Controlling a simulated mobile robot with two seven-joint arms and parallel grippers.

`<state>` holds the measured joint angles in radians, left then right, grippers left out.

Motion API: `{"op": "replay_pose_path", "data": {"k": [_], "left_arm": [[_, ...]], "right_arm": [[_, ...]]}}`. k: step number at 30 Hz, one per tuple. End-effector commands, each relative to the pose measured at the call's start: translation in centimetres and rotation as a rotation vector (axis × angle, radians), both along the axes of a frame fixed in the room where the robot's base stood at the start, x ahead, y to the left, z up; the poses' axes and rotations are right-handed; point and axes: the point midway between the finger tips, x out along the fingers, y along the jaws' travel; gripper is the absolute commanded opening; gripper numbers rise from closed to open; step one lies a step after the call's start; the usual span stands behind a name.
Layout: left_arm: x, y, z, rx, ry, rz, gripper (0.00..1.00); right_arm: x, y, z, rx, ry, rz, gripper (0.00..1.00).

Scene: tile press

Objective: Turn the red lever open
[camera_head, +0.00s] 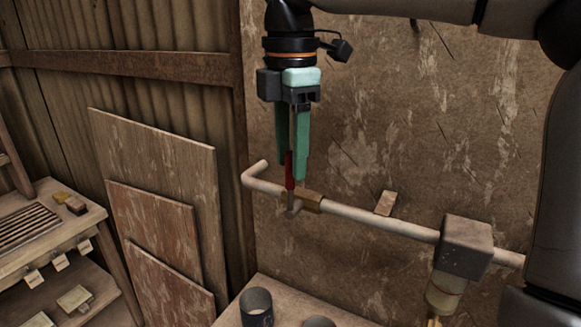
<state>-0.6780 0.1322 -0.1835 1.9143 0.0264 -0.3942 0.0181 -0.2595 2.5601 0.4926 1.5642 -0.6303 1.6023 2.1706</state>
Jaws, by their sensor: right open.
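The red lever (289,171) stands upright on a brass valve (313,201) in the middle of the head view. The valve sits on a pale pipe (368,219) that runs along the wall and bends at its left end. My right gripper (291,166) points down from above, with its green fingers apart at the lever. The lever's upper part shows between the fingertips, and part of it is hidden by them. I cannot tell whether either finger touches it. My left gripper is not in view.
A grey box (465,247) sits on the pipe at right. Below stands a table (284,291) with a dark cup (256,307). Wooden boards (165,180) lean on the left wall. A shelf (90,217) with small items stands at far left.

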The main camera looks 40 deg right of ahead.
Motion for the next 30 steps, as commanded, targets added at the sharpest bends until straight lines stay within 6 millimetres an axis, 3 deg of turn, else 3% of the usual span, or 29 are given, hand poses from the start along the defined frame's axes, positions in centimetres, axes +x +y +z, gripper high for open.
{"op": "replay_pose_path", "data": {"k": [6,16,27,30], "left_arm": [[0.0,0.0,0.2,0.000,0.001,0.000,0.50],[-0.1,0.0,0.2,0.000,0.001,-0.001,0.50],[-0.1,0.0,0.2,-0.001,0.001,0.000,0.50],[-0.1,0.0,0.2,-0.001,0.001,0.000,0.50]], "right_arm": [[0.0,0.0,-2.1,0.001,0.000,0.001,0.48],[0.0,0.0,-2.4,0.001,-0.001,0.000,0.48],[0.0,0.0,-2.4,0.001,-0.001,0.000,0.07],[0.0,0.0,-2.4,0.001,-0.001,0.000,0.00]]}}
